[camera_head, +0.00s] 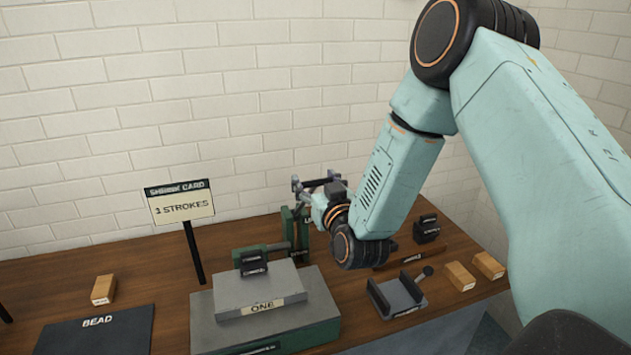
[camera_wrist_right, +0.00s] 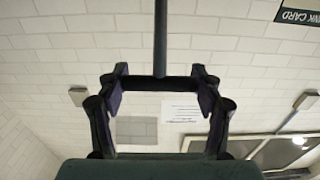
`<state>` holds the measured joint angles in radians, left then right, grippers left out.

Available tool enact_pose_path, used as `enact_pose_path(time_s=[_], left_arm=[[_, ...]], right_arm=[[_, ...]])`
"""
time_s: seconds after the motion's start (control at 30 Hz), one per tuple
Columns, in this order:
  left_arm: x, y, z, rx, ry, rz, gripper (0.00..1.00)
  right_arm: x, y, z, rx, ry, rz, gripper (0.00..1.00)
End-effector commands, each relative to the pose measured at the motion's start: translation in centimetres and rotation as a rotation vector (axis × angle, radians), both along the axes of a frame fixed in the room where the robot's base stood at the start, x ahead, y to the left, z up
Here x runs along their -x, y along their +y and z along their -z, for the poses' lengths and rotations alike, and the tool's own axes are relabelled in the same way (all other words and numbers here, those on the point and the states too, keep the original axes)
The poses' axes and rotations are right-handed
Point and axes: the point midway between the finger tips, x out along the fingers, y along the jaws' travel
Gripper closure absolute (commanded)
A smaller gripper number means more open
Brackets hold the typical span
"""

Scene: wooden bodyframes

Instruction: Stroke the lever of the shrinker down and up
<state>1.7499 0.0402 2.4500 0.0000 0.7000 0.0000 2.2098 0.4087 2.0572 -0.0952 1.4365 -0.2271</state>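The shrinker (camera_head: 290,240) is a green upright machine at the back of the grey and green stepped block. Its lever (camera_wrist_right: 160,35) shows in the right wrist view as a dark rod ending in a black crossbar handle (camera_wrist_right: 160,84). My right gripper (camera_head: 318,184) is at the top of the shrinker; it also shows in the right wrist view (camera_wrist_right: 160,82). Its two fingers sit at the two ends of the crossbar and appear to touch it. My wrist partly hides the machine in the head view. My left gripper is not in view.
A card on a post (camera_head: 180,202) reads "3 STROKES". The stepped block (camera_head: 262,292) is marked "ONE". A BEAD mat (camera_head: 98,332), wooden blocks (camera_head: 103,289), a grey fixture (camera_head: 398,295) and a dark block (camera_head: 427,229) stand on the wooden table (camera_head: 150,270). A white brick wall is behind.

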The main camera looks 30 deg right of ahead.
Motion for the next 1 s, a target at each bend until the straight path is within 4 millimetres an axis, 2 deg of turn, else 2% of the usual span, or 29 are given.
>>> enact_pose_path(time_s=[0.07,0.6,1.0], left_arm=[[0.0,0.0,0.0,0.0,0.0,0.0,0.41],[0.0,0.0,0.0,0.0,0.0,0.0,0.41],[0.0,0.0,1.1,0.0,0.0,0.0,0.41]], right_arm=[[0.0,0.1,0.0,0.0,0.0,-0.002,0.44],[0.0,0.0,-0.1,0.0,-0.002,-0.002,0.9],[-0.2,0.0,0.5,0.006,-0.024,-0.002,0.92]])
